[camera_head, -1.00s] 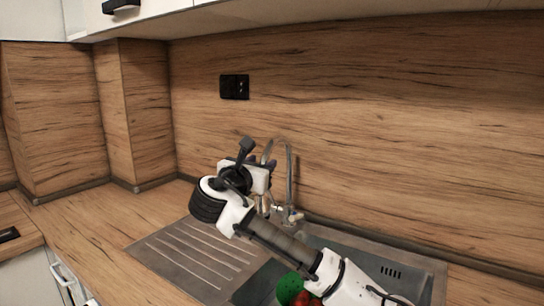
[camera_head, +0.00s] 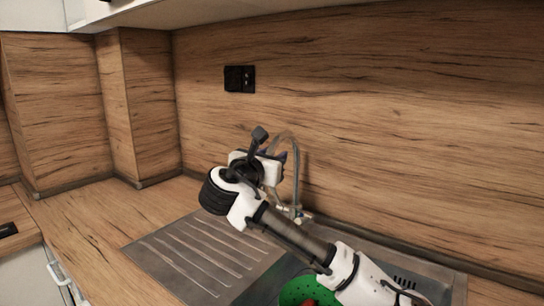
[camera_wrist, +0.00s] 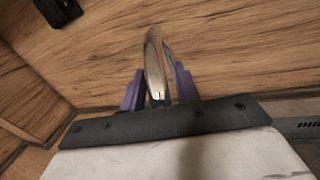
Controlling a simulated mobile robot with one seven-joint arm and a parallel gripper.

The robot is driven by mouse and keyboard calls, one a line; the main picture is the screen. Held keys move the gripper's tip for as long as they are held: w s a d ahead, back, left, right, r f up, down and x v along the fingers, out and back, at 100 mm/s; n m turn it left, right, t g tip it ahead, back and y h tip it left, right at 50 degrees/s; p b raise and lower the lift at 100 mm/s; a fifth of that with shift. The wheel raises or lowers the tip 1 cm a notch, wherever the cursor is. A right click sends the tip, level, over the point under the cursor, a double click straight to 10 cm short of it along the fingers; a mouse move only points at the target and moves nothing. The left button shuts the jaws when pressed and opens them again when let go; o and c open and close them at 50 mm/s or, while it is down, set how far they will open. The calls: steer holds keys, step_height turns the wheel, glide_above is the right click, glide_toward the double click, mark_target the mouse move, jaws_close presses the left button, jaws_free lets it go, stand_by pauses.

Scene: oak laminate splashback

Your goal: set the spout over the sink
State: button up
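The spout (camera_head: 297,165) is a thin arched chrome tap at the back of the sink (camera_head: 455,288), in front of the wood splashback. In the wrist view the spout (camera_wrist: 154,65) rises between my gripper's two purple fingers. My gripper (camera_head: 273,155) is at the free, left side of the arch, over the back of the ribbed drainboard. The fingers (camera_wrist: 159,85) are apart with the spout between them; whether both press on it is unclear.
The ribbed drainboard (camera_head: 190,262) lies left of the basin. A green round thing (camera_head: 296,291) with something red on it sits in the basin, partly behind my arm. A black socket (camera_head: 239,79) is on the splashback. The wooden counter (camera_head: 95,228) at left is clear.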

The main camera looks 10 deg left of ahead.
jaws_close()
steer(key=shift+d, duration=0.15)
